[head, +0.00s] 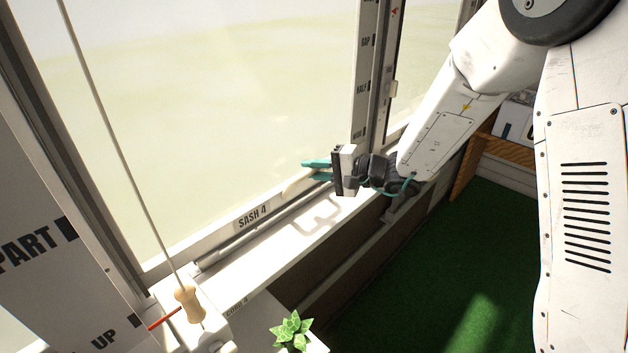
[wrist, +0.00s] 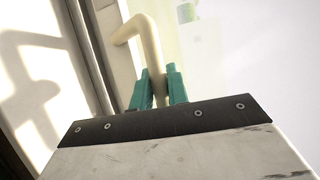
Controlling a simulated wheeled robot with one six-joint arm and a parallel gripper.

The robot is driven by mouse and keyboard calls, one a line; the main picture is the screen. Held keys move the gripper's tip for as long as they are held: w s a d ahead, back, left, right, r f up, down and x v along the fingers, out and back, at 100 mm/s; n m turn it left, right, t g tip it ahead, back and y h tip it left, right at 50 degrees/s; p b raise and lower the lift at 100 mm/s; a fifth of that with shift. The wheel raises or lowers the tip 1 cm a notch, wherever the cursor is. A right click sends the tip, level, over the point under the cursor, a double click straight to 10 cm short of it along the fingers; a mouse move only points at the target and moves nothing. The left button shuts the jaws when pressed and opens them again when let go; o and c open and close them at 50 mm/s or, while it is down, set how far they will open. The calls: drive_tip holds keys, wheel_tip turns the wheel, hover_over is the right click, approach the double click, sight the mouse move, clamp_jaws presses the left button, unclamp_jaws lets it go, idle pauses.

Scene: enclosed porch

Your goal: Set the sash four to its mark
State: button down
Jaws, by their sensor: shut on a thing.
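Sash four is the large glazed window, its pale bottom rail (head: 210,235) labelled "SASH 4" in the head view. A cream bar handle (head: 297,184) stands on that rail toward its right end; it also shows in the wrist view (wrist: 150,45). My gripper (head: 318,170) has teal fingers, and in the wrist view (wrist: 158,88) they are closed on either side of the handle's bar. The rail is low, close to the sill. The right post (head: 366,65) carries printed marks including "GAP" and "HALF"; the left post (head: 35,215) reads "PART" and "UP".
A cord with a wooden knob (head: 188,303) hangs at the left, near a red pointer (head: 164,318) and a "CORD 4" label. A green succulent (head: 291,331) stands at the bottom. Green floor (head: 440,270) lies open at the right, with a wooden-edged box (head: 473,165) beyond.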

wheel_tip(320, 180, up, 7)
drive_tip(key=shift+f, duration=0.1)
drive_tip(key=c, duration=1.4)
unclamp_jaws()
drive_tip(key=shift+o, duration=0.2)
drive_tip(key=v, duration=0.7)
drive_tip(key=shift+s+d, duration=0.15)
drive_tip(key=shift+d, duration=0.2)
